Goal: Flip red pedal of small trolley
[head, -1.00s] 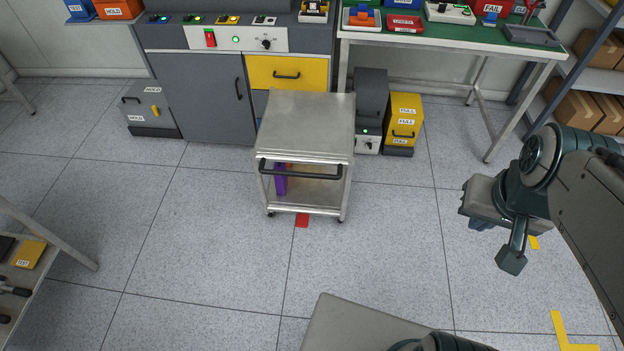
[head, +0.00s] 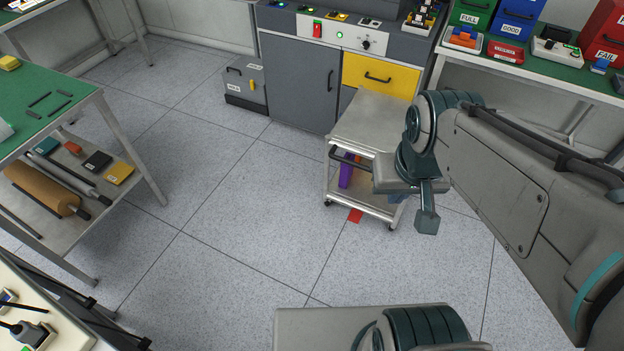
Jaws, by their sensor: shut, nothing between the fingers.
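The small trolley (head: 370,118) stands on the floor in front of the grey machine cabinet, a metal cart with a dark handle bar (head: 350,160) on its near side. Its red pedal (head: 355,215) sticks out low at the near bottom edge, just above the floor. My gripper (head: 427,222) is shut and empty. It points down and, in the picture, overlaps the trolley's right part, nearer to the camera and apart from the pedal. My arm hides the trolley's right side.
A purple item (head: 346,172) sits on the trolley's lower shelf. A green-topped workbench (head: 80,85) with a loaded lower shelf stands at left. Another bench (head: 490,65) with bins is at the back right. The floor (head: 240,220) left of the trolley is clear.

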